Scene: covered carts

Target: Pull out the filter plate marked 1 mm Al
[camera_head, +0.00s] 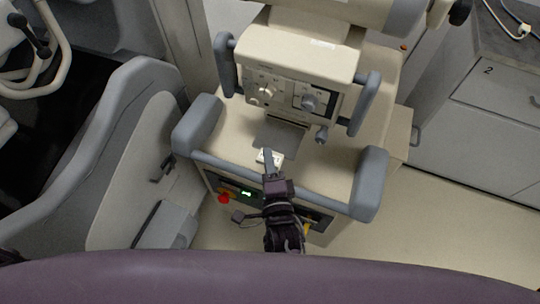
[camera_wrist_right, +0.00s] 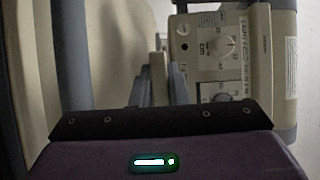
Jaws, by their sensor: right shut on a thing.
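My right gripper (camera_head: 268,163) is shut on a filter plate, at a pale tab (camera_head: 275,155) with small dark marks too small to read. A flat grey piece (camera_head: 280,139) lies just beyond the tab, below the front of the cream collimator head (camera_head: 297,75). I cannot tell whether its far edge is still inside the collimator. In the right wrist view, the two grey fingers (camera_wrist_right: 168,88) stand close together, with a pale narrow thing (camera_wrist_right: 158,68) between them. The collimator's knob face (camera_wrist_right: 219,55) is to their right. My left gripper is not in view.
The collimator has grey side handles (camera_head: 362,104) and knobs. A grey bumper rail (camera_head: 290,184) crosses the cart's front, under my right arm. A red button (camera_head: 223,198) and green display are below it. A grey covered form (camera_head: 130,120) stands left; drawers (camera_head: 495,85) stand right.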

